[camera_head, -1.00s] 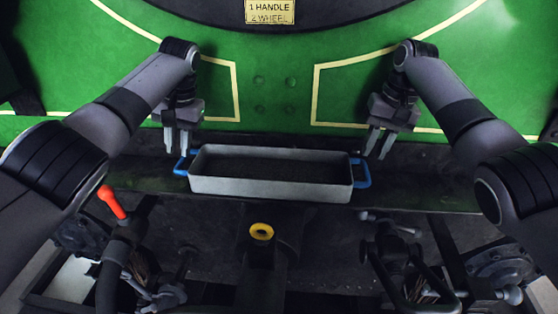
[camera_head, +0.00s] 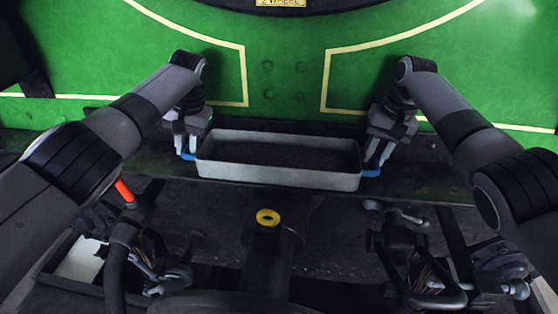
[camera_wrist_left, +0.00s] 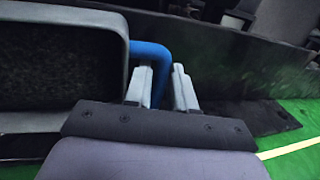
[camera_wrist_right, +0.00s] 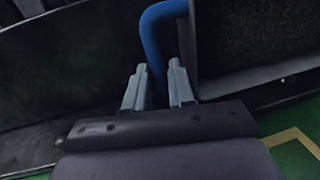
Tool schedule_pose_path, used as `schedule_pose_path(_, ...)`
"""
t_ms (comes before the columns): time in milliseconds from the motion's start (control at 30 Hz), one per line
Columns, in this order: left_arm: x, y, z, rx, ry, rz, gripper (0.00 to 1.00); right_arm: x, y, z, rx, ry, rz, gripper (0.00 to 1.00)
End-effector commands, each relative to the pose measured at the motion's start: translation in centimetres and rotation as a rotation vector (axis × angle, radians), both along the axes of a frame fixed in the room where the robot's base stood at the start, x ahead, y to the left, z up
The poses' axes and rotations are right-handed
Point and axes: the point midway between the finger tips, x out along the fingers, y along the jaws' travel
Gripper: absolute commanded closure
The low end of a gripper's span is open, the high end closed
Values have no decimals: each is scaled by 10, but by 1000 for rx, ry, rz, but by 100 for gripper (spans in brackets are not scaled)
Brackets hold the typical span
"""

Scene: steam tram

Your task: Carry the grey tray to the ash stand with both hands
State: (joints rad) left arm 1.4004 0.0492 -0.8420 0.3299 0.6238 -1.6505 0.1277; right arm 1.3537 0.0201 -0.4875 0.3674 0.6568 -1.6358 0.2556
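The grey tray (camera_head: 278,175) is a long shallow box with a dark fill, resting level on a dark ledge in the head view. It has a blue handle at each end. My left gripper (camera_head: 186,150) is at the left handle (camera_wrist_left: 152,55), with its fingers apart on either side of it. My right gripper (camera_head: 378,153) is at the right handle (camera_wrist_right: 155,40), also with its fingers apart around it. Both wrist views show the handle between the fingers. I cannot make out the ash stand in any view.
Behind the tray is a green panel (camera_head: 285,90) with cream lines. In front are a red-tipped lever (camera_head: 124,191), a yellow ring on a post (camera_head: 268,217), and a metal handle (camera_head: 397,212) with pipes at the right. These crowd the space nearest me.

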Motion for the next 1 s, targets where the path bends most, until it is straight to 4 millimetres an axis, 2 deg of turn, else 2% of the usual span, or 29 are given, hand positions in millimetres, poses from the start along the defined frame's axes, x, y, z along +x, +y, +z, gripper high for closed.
schedule_pose_path(133, 0, 2, -10, 0, -1, -1, 76, 0, 2, -10, 0, 1, 1, 76)
schedule_pose_path(433, 0, 2, -11, 0, -1, -1, 76, 0, 2, -12, 0, 0, 1, 76)
schedule_pose_path(467, 0, 2, -11, 0, -1, -1, 82, 0, 2, -12, 0, 0, 1, 83)
schedule_pose_path(500, 0, 2, -11, 0, -1, -1, 96, 0, 2, -12, 0, 0, 1, 96)
schedule_pose_path(533, 0, 2, -11, 0, -1, -1, 100, 0, 2, -12, 0, 0, 1, 100)
schedule_pose_path(1000, 0, 2, -11, 0, -1, 0, 100, 0, 2, -11, 1, -1, 1, 100)
